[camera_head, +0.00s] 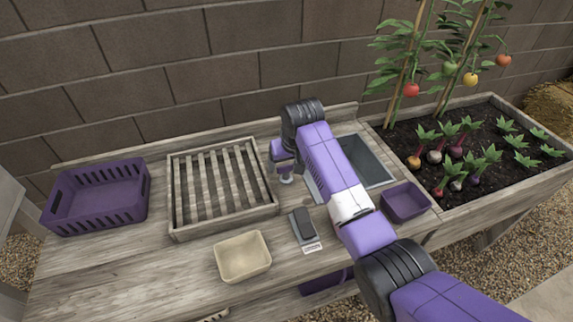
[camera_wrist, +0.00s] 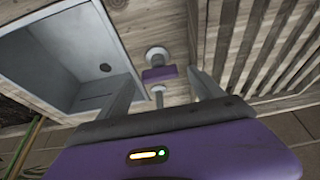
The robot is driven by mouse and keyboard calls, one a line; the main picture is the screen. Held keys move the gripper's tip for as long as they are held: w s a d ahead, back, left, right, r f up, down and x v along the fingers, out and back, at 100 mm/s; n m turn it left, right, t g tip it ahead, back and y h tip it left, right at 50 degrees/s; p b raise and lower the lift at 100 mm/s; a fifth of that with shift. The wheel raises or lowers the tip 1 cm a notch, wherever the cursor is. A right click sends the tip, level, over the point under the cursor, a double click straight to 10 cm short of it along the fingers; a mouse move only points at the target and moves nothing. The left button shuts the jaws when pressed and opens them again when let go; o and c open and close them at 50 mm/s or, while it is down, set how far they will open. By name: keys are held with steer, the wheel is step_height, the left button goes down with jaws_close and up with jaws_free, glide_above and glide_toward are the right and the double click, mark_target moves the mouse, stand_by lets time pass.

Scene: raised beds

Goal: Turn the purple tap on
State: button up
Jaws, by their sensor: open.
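The purple tap handle (camera_wrist: 160,74) shows in the wrist view, a short purple bar with pale grey round metal parts on either side of it. It sits on the wooden bench beside the grey sink (camera_wrist: 65,45). My gripper (camera_wrist: 161,80) is open, its two grey fingers on either side of the handle in the picture. I cannot tell whether the fingers touch it. In the head view, my gripper (camera_head: 282,153) is at the bench left of the sink (camera_head: 370,162), above a small pale round metal part. My arm hides most of the tap there.
A slatted wooden rack (camera_head: 222,226) lies left of my gripper, with a purple crate (camera_head: 98,205) farther left. A beige tray (camera_head: 242,258), a dark grey device (camera_head: 303,225) and a purple bin (camera_head: 405,203) stand nearer the front. A planting bed (camera_head: 480,207) is at the right.

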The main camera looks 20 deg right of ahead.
steer(key=shift+x, duration=0.9)
steer(key=c, duration=1.4)
